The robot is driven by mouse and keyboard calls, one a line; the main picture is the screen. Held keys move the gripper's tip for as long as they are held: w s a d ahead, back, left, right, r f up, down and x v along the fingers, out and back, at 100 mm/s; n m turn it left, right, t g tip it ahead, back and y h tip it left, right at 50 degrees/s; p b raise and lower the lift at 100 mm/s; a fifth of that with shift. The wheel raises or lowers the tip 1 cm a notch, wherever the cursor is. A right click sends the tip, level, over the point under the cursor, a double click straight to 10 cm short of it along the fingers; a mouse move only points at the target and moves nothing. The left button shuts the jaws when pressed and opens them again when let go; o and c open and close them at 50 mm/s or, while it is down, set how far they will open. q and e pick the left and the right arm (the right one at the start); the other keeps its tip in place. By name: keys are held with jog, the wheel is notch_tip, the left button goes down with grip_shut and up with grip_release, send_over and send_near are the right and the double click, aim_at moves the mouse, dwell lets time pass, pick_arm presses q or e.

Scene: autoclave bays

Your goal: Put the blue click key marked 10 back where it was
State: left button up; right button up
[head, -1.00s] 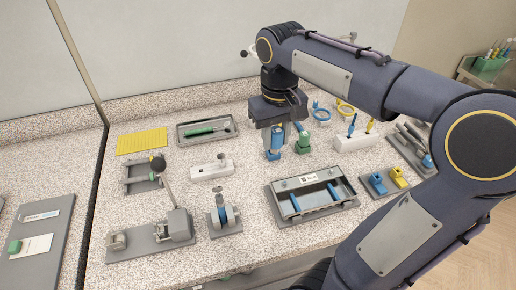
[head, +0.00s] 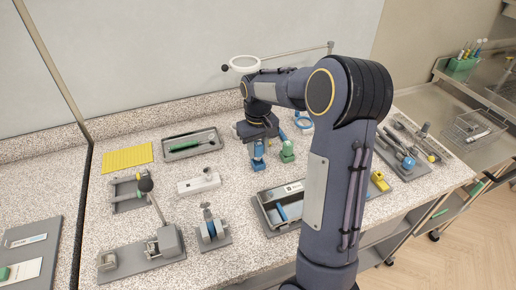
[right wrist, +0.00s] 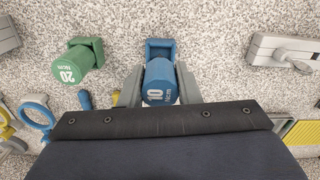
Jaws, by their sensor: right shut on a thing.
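The blue click key marked 10 (right wrist: 158,88) is upright between the fingers of my right gripper (right wrist: 159,76), which is shut on it. In the head view the key (head: 258,158) shows below my right gripper (head: 258,139), at or very close to the speckled counter; I cannot tell whether it touches. Its square blue foot shows beyond the cylinder in the right wrist view. The green click key marked 20 (right wrist: 68,66) stands apart to its left there, and to its right in the head view (head: 287,151). My left gripper is not in view.
A grey tray with a green tool (head: 191,145) lies behind, and a white block (head: 198,184) lies left. A grey open box (head: 270,216) stands in front, partly hidden by my arm. A yellow mat (head: 127,158) lies farther left. A steel cart (head: 440,105) stands at the right.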

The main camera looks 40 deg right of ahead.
jog(key=shift+f, duration=0.25)
jog(key=shift+f+b, duration=0.35)
jog(key=shift+f, duration=0.2)
jog(key=shift+f, duration=0.1)
jog(key=o, duration=0.8)
jog(key=shift+o, duration=0.2)
